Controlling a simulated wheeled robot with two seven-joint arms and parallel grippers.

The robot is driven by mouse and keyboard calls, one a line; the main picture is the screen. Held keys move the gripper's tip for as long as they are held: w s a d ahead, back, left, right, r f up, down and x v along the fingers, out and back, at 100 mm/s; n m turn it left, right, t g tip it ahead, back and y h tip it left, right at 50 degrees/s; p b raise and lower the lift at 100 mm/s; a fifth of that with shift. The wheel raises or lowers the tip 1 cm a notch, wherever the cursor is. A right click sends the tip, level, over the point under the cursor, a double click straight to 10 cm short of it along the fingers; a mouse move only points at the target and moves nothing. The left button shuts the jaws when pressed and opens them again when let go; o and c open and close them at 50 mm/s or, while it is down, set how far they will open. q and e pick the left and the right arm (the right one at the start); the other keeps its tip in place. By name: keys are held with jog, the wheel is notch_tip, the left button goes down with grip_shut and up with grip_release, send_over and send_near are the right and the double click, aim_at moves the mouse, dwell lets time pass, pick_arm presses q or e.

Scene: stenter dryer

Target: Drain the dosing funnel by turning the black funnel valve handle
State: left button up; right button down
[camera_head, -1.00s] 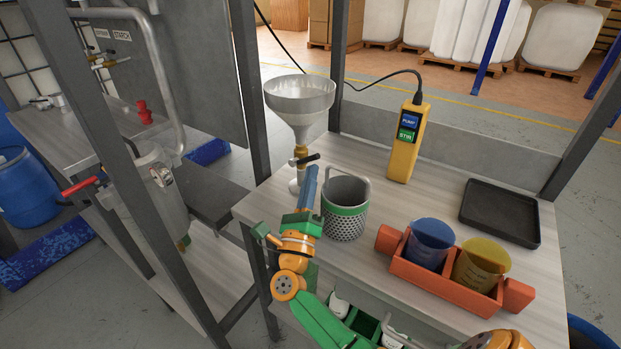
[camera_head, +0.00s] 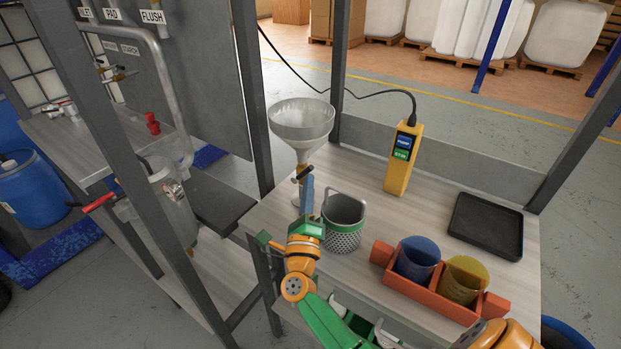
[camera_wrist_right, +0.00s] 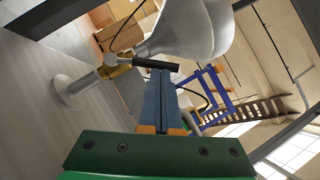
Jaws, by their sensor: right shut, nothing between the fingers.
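The dosing funnel (camera_head: 301,120) is a pale grey cone above a brass valve at the left back of the table. The black funnel valve handle (camera_head: 306,174) is a short bar on that valve; it also shows in the right wrist view (camera_wrist_right: 150,64). My right gripper (camera_head: 308,182) is shut and empty, its blue fingers pointing up at the handle. In the right wrist view its fingertips (camera_wrist_right: 163,72) are right at the handle's bar, close to its free end; whether they touch cannot be told. My left gripper is not in view.
A perforated grey beaker with a green band (camera_head: 343,222) stands just right of my right gripper. A yellow pendant (camera_head: 403,160), a black tray (camera_head: 486,226) and an orange rack (camera_head: 433,293) with blue and yellow cups are further right. A steel post (camera_head: 255,100) rises left of the funnel.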

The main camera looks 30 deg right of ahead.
jog(key=shift+w+a+r+n+y+p, duration=0.15)
jog(key=shift+r+n+y+p, duration=0.1)
jog(key=shift+r+n+p, duration=0.25)
jog(key=shift+w+r+n+y+p, duration=0.15)
jog(key=shift+r+n+y+p, duration=0.1)
jog(key=shift+r+n+p, duration=0.2)
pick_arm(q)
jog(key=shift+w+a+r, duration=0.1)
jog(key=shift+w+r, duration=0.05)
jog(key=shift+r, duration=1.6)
pick_arm(e)
jog(key=shift+w+a+r, duration=0.25)
jog(key=shift+w, duration=0.3)
jog(key=shift+w+a+r, duration=0.2)
jog(key=shift+w, duration=0.3)
